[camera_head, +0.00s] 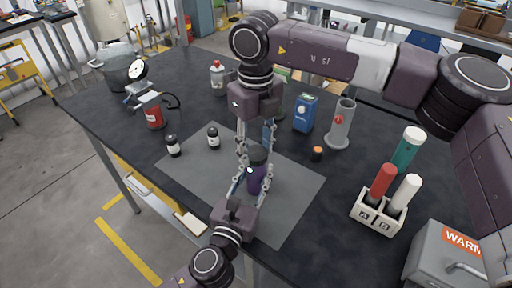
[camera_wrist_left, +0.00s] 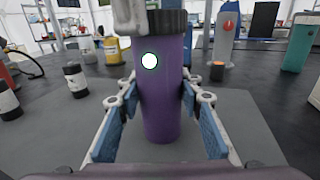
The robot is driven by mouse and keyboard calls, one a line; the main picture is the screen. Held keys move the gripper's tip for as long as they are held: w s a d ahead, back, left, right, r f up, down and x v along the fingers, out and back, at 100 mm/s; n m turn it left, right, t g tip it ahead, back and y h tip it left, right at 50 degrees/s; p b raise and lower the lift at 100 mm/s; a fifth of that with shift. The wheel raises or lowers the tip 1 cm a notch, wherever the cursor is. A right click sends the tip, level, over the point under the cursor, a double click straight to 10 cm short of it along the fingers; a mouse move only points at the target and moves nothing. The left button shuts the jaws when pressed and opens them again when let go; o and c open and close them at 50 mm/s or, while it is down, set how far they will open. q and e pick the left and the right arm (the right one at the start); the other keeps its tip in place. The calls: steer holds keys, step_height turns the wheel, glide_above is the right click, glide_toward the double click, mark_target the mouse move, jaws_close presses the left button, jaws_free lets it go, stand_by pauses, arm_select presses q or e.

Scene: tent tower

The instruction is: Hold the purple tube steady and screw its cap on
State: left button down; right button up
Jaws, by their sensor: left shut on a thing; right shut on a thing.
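The purple tube (camera_head: 257,179) stands upright on the grey mat (camera_head: 195,178). In the left wrist view the tube (camera_wrist_left: 165,95) fills the middle, with a white round mark on its front. A black ribbed cap (camera_wrist_left: 168,22) sits on its top; whether it is fully seated cannot be told. My left gripper (camera_head: 252,182) comes from the near side and is shut on the tube's body, a blue-padded finger on each side. My right gripper (camera_head: 257,150) points down from above and is shut on the cap. Its fingers partly hide the cap in the head view.
Two dark bottles (camera_head: 173,149) stand on the mat's left. A small orange-and-black piece (camera_head: 317,154), a grey cylinder (camera_head: 342,122) and a blue box (camera_head: 304,112) are right of the tube. A rack (camera_head: 378,215) holds coloured tubes. A grey warning box (camera_head: 440,255) is at the near right.

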steer(key=m, duration=0.2)
steer(key=shift+m, duration=0.3)
steer(key=o, duration=1.3)
steer(key=shift+o, duration=0.2)
step_height(320, 180, up, 12)
arm_select(q)
steer(key=c, duration=1.3)
jaws_free()
steer(key=shift+o, duration=0.2)
